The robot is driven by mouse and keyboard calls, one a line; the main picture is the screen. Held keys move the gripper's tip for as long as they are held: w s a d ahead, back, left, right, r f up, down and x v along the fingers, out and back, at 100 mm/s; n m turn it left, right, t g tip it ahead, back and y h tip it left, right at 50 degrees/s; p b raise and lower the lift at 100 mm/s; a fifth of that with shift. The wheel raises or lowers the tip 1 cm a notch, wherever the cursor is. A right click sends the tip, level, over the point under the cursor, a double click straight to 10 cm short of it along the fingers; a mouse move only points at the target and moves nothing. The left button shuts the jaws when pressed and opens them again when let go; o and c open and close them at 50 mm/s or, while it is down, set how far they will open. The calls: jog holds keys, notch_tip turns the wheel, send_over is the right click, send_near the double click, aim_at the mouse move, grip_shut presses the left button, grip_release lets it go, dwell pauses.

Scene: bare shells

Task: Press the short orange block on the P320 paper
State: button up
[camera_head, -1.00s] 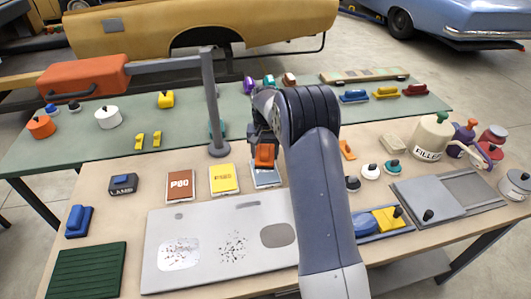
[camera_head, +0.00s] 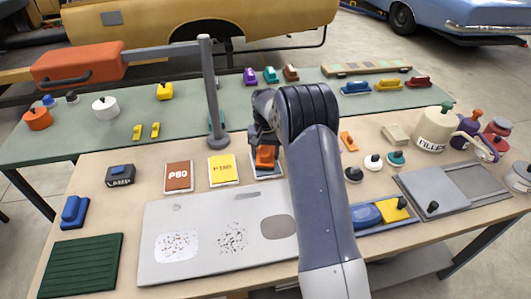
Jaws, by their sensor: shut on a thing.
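The short orange block (camera_head: 264,158) is held in my gripper (camera_head: 264,145), which is shut on it. The block is over a blue-grey paper pad (camera_head: 270,174), the third in the row; I cannot tell whether they touch. The block and my arm hide most of that pad, and its label cannot be read. To its left are a yellow pad (camera_head: 222,172) with a blurred label and a red-brown P80 pad (camera_head: 178,178). A second orange block (camera_head: 348,141) lies just right of my arm.
A grey panel (camera_head: 170,212) with speckled patches lies in front of the pads. A grey post (camera_head: 211,100) stands close behind my gripper to the left. A blue tray with a yellow block (camera_head: 392,210) and a filler pot (camera_head: 433,127) are to the right.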

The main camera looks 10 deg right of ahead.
aim_at(266, 148)
jog(key=shift+f+b, duration=0.35)
jog(key=shift+f, duration=0.2)
dwell(1.4)
jog(key=shift+r, duration=0.1)
jog(key=shift+r+p, duration=2.3)
jog(key=shift+r, duration=1.2)
jog(key=shift+s+f, duration=0.1)
